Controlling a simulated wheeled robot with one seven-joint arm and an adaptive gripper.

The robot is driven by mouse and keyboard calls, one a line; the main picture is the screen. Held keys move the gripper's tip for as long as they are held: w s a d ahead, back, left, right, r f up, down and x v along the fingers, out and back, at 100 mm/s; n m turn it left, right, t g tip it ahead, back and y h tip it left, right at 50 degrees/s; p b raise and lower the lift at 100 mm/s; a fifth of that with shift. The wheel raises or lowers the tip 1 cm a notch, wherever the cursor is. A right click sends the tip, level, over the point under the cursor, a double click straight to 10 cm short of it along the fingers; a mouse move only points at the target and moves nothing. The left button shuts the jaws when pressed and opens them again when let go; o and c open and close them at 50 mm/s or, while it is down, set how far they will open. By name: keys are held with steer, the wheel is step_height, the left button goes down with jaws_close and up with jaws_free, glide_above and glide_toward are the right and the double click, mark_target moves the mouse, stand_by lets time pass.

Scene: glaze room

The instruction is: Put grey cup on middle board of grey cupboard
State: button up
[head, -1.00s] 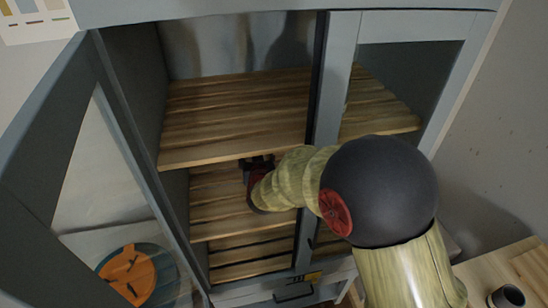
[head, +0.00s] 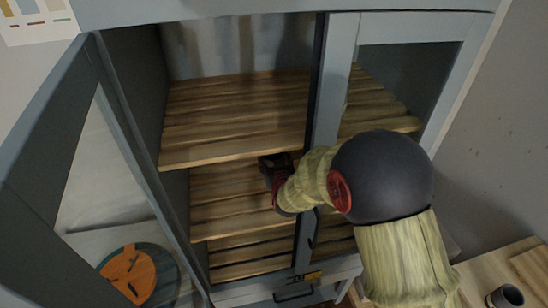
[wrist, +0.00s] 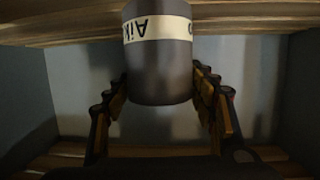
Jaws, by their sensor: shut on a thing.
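My gripper (head: 274,164) is inside the open left side of the grey cupboard (head: 328,90), at the right of the gap between the upper visible board (head: 235,115) and the board below it (head: 232,205). In the wrist view my gripper (wrist: 162,95) is shut on a grey cup (wrist: 160,72), one finger on each side. The cup has a pale band with upside-down lettering. In the head view I cannot make out the cup; my gripper and arm cover that spot. I cannot tell whether the cup touches a board.
The left door (head: 85,140) stands open; the right glass door (head: 405,85) is closed. A divider stands close right of my gripper. The upper visible board is bare. A lower slatted board (head: 250,262) shows below. A dark cup (head: 507,297) stands on a wooden table at lower right.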

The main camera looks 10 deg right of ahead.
steer(key=shift+f, duration=0.1)
steer(key=o, duration=1.3)
steer(key=shift+o, duration=0.3)
steer(key=shift+s+r, duration=0.15)
steer(key=shift+r, duration=0.05)
steer(key=v, duration=1.1)
steer(key=shift+s, duration=0.3)
